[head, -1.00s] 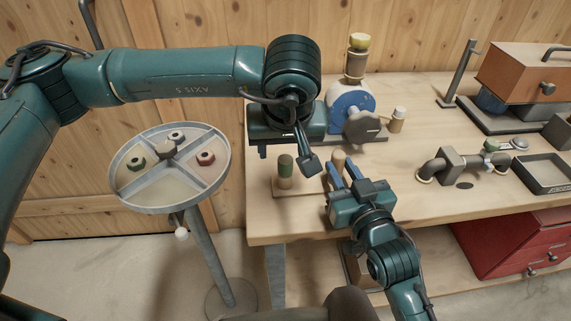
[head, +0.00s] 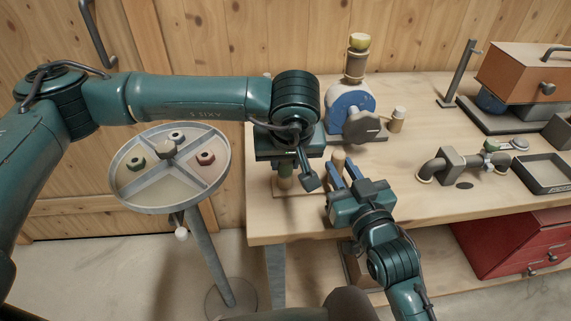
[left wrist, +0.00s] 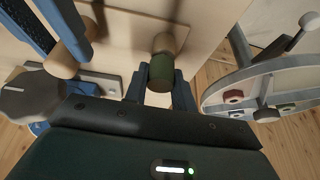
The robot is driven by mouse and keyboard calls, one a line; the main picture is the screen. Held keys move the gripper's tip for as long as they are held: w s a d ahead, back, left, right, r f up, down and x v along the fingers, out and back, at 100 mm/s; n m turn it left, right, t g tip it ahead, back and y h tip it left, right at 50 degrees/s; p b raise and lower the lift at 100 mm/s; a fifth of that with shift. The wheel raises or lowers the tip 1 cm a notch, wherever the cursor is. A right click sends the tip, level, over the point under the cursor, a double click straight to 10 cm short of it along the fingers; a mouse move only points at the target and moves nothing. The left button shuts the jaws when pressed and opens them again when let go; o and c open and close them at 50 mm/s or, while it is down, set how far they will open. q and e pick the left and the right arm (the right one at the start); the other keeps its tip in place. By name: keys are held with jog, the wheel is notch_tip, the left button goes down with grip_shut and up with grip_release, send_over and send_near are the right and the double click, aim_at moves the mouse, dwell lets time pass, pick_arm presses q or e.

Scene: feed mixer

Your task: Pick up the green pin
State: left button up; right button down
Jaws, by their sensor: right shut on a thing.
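The green pin (head: 285,185) stands on a small wooden board (head: 300,194) at the bench's left front corner. It has a green upper part and bare wood below; in the head view my left gripper (head: 284,166) hides its top. In the left wrist view the green pin (left wrist: 161,72) is between the two blue fingers of my left gripper (left wrist: 160,84), which are open on either side of it. My right gripper (head: 343,177) is shut on a plain wooden pin (head: 338,159), which also shows in the left wrist view (left wrist: 62,60).
A round divided tray (head: 140,205) on a stand holds several coloured nuts left of the bench. Behind the board is a blue-wheeled machine (head: 345,106) with a grey knob. A pipe fitting (head: 432,171) and a dark tray (head: 545,188) lie to the right.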

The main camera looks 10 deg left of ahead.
pick_arm(q)
jog(key=c, duration=0.5)
jog(key=shift+o, duration=0.2)
jog(key=shift+r, duration=0.15)
notch_tip(320, 180, up, 10)
jog(key=shift+f, duration=0.1)
jog(key=o, duration=0.4)
jog(key=shift+c, duration=0.2)
grip_shut()
